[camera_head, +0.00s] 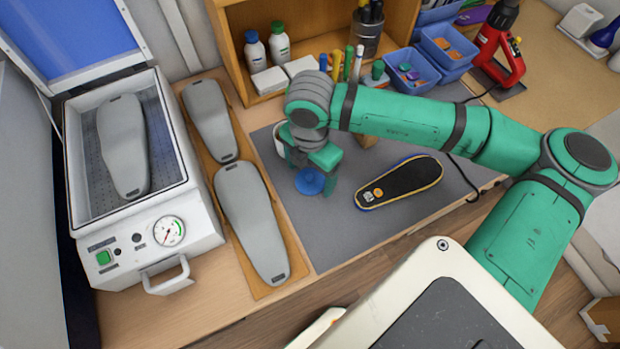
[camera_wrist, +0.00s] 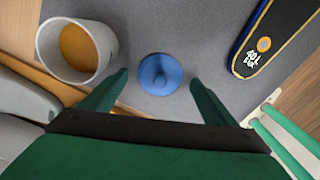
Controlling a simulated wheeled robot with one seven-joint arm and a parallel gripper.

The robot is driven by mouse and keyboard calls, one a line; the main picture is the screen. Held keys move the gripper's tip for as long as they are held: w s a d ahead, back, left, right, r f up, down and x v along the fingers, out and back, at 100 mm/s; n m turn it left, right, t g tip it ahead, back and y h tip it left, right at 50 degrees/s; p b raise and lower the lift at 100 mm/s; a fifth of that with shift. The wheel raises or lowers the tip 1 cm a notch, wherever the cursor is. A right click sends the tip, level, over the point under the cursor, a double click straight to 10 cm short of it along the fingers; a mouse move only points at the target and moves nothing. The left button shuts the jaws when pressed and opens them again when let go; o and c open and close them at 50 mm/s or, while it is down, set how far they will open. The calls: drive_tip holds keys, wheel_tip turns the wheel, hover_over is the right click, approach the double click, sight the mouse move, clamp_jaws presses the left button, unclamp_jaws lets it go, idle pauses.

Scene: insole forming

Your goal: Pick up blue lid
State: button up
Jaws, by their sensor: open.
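The blue lid (camera_head: 309,182) is a small round disc with a knob on top. It lies on the grey mat (camera_head: 325,235) below my gripper (camera_head: 318,176). In the wrist view the blue lid (camera_wrist: 160,74) sits between and just beyond the two green fingertips of my gripper (camera_wrist: 158,82), apart from both. My gripper is open and empty, pointing down.
A white cup (camera_wrist: 76,50) with orange-brown contents stands close to the left finger. A black insole (camera_head: 399,182) lies to the right. Grey foot forms (camera_head: 250,220) and a vacuum box (camera_head: 150,240) stand left. Blue bins (camera_head: 412,72) are behind.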

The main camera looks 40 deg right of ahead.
sight(311, 176)
drive_tip(key=shift+f, duration=0.3)
drive_tip(key=c, duration=1.1)
drive_tip(key=shift+c, duration=0.2)
drive_tip(key=shift+r, duration=0.1)
drive_tip(key=shift+w+r, duration=0.1)
drive_tip(key=shift+r, duration=0.45)
drive_tip(key=shift+s+d+r, duration=0.1)
drive_tip(key=shift+s+r, duration=0.1)
drive_tip(key=shift+r, duration=1)
drive_tip(key=s+d+r, duration=0.3)
drive_tip(key=s+r, duration=0.6)
drive_tip(key=s, duration=0.4)
drive_tip(key=shift+s+r, duration=0.2)
